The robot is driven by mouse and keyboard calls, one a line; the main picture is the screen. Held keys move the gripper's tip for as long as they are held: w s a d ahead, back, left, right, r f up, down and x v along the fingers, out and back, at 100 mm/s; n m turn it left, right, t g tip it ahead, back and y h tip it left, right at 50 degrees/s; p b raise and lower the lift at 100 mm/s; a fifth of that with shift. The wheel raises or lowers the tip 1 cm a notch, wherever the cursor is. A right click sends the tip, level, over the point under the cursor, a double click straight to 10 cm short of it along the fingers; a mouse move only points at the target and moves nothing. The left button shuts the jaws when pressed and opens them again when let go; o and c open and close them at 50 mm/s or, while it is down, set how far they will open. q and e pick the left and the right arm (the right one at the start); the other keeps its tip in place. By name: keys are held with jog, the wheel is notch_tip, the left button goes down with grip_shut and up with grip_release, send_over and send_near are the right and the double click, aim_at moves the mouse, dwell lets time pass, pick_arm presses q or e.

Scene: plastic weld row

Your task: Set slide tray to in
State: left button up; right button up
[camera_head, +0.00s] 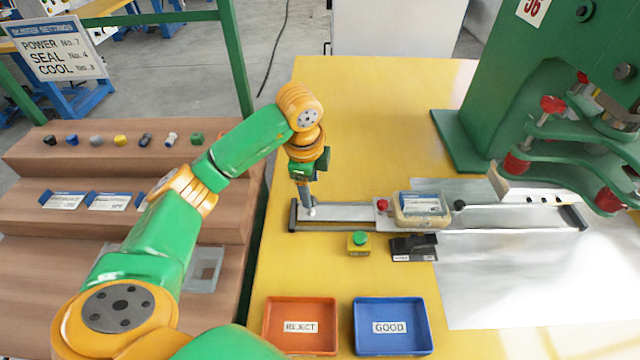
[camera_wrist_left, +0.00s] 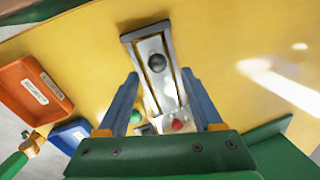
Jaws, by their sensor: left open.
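The slide tray (camera_head: 345,213) is a pale metal plate in a long dark-edged rail on the yellow table. A red knob (camera_head: 382,205) stands on it, beside a clear container with a blue and white label (camera_head: 422,205). My left gripper (camera_head: 311,208) points down over the rail's left end. The red knob also shows there (camera_wrist_left: 178,125). My right gripper is not in view.
A green button on a yellow box (camera_head: 359,242) and a black device (camera_head: 414,247) sit in front of the rail. Orange REJECT (camera_head: 300,341) and blue GOOD (camera_head: 393,342) trays lie nearer. A green press (camera_head: 500,100) stands over the rail's right part.

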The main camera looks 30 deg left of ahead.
pick_arm(q)
jog(key=f, duration=0.4)
jog(key=shift+a, duration=0.25)
jog(key=shift+w+f, duration=0.2)
jog(key=shift+f, duration=0.15)
jog(key=shift+s+r, duration=0.1)
jog(key=c, duration=0.3)
grip_shut()
dwell(0.4)
